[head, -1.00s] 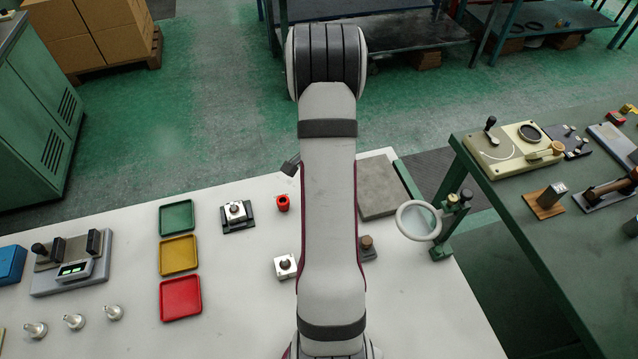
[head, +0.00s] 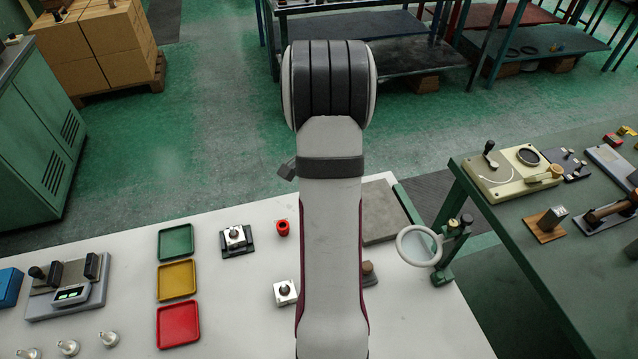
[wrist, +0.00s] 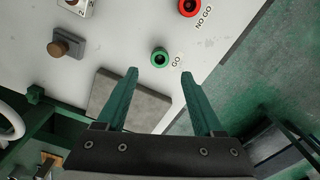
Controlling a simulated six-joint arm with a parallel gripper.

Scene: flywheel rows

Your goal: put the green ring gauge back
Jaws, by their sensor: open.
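The green ring gauge (wrist: 160,57) stands on the white table beside the GO label in the wrist view. In the head view my arm hides it. My gripper (wrist: 159,73) is open and empty. In the wrist picture its two green fingertips lie to either side of the ring gauge, which appears below and beyond them, apart from both. The red ring gauge (wrist: 189,6) sits by the NO GO label at the top edge of the wrist view, and it also shows in the head view (head: 283,228).
A grey plate (wrist: 146,102) lies near the ring gauge. A brown knob (wrist: 65,45) and a metal block (head: 285,292) stand nearby. A round magnifier (head: 418,246) stands at the table's right edge. Green, yellow and red trays (head: 177,281) lie to the left.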

